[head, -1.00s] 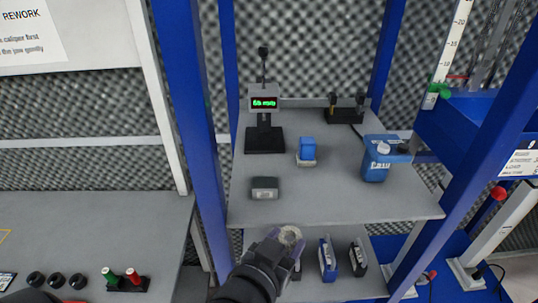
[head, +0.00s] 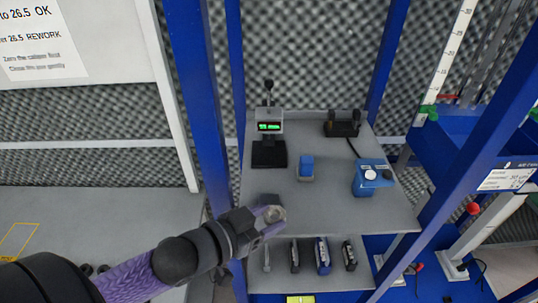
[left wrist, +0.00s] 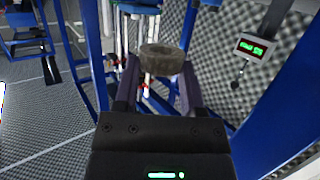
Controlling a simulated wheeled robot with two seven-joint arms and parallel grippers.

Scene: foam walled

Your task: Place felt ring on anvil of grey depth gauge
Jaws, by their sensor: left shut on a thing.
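The felt ring (head: 270,213), a small greyish-beige ring, is between the fingertips of my left gripper (head: 268,216). In the left wrist view the ring (left wrist: 163,59) sits between the two purple fingers, and the gripper (left wrist: 160,75) is shut on it. The depth gauge (head: 269,127) has a grey head with a lit green display and a black base (head: 268,154). It stands at the back left of the upper shelf, beyond and apart from the ring. Its display also shows in the left wrist view (left wrist: 252,48). The anvil is too small to make out. My right gripper is not in view.
The grey shelf (head: 335,205) also holds a blue-and-grey block (head: 306,167), a blue bottle-like container (head: 371,180) and a black holder (head: 342,124). Blue posts (head: 190,110) flank the shelf. Several items stand on the lower shelf.

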